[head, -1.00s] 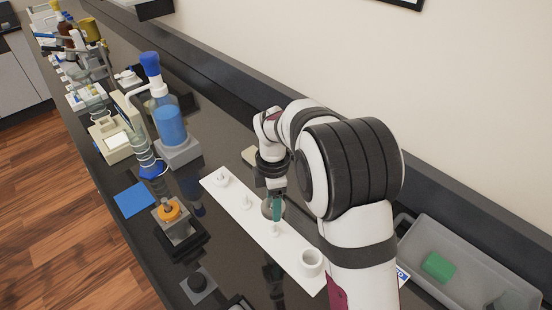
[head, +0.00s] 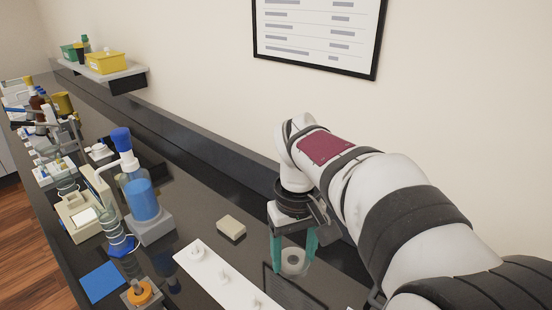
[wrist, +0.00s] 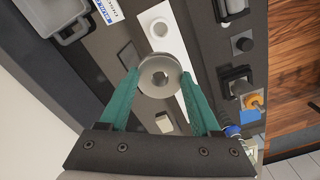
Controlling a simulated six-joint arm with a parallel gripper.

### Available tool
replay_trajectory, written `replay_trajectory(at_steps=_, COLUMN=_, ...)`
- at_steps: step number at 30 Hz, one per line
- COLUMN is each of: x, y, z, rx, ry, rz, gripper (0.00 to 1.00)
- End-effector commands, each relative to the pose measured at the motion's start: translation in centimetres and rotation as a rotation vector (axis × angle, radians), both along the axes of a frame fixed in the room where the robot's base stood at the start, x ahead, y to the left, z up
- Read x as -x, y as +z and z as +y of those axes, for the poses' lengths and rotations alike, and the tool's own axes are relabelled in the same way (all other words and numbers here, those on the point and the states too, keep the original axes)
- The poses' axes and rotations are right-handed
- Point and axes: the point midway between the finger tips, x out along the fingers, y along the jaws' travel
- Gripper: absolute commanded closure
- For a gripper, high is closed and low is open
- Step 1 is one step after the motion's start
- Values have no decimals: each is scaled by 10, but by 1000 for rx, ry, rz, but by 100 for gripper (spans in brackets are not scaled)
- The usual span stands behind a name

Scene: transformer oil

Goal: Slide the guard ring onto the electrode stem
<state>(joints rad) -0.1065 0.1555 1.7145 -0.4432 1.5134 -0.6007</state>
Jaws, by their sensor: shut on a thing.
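The guard ring (head: 294,261), a pale grey ring with a round hole, is held between the teal fingers of my gripper (head: 292,250), clear of the bench.
A white strip with several small pegs (head: 238,296) lies on the dark bench. A beige block (head: 231,227), a bottle of blue liquid (head: 142,199) and a blue sheet (head: 102,283) are around it. A grey tray (wrist: 62,18) shows in the wrist view.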

Motion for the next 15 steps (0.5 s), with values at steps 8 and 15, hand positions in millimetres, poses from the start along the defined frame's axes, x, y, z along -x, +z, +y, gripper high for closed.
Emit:
replay_trajectory(at_steps=8, x=10, y=-45, z=116, rx=1, ry=782, rz=5, gripper=100)
replay_trajectory(at_steps=15, x=47, y=-82, z=203, rx=-1, ry=1404, rz=4, gripper=100)
